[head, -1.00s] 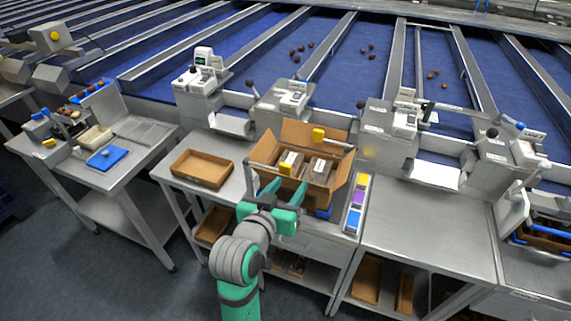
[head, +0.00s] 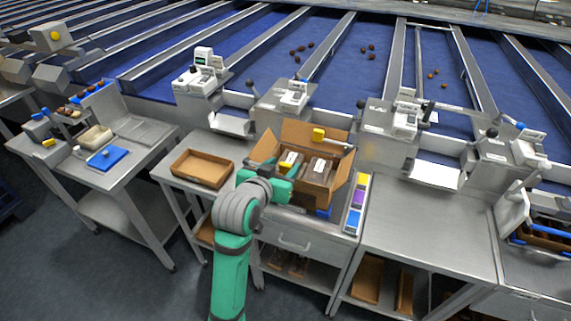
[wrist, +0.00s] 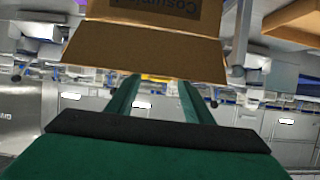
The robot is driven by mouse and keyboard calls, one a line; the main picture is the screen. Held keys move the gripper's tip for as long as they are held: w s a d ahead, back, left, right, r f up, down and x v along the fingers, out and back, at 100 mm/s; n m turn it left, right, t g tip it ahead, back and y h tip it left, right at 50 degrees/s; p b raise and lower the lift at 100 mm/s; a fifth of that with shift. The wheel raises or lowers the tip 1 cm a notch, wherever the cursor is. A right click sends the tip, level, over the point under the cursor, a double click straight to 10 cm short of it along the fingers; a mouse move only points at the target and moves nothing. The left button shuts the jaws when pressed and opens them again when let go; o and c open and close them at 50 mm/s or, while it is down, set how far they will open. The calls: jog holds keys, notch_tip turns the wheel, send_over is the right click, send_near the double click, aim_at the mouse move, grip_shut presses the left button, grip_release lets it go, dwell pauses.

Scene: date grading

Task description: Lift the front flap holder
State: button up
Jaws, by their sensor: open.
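The open cardboard box (head: 318,190) stands on the steel bench with packs inside. The front flap holder's yellow handle (head: 284,168) just shows past my arm at the box's front left; most of its bar is hidden. My gripper (head: 286,176) is at this front side, largely covered by my own arm. In the wrist view my gripper (wrist: 158,88) is open, its two green fingers apart. A cardboard flap (wrist: 145,52) lies just beyond the fingertips. A strip of yellow (wrist: 155,78) shows between the fingers at the flap's edge; I cannot tell contact.
Another yellow-handled holder (head: 319,135) stands at the box's back. An empty cardboard tray (head: 201,168) lies to the left. A strip of coloured labels (head: 356,200) lies to the right. The bench farther right (head: 430,225) is clear.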

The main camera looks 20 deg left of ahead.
jog(key=shift+x, duration=1.2)
grip_shut()
jog(key=shift+r, duration=0.1)
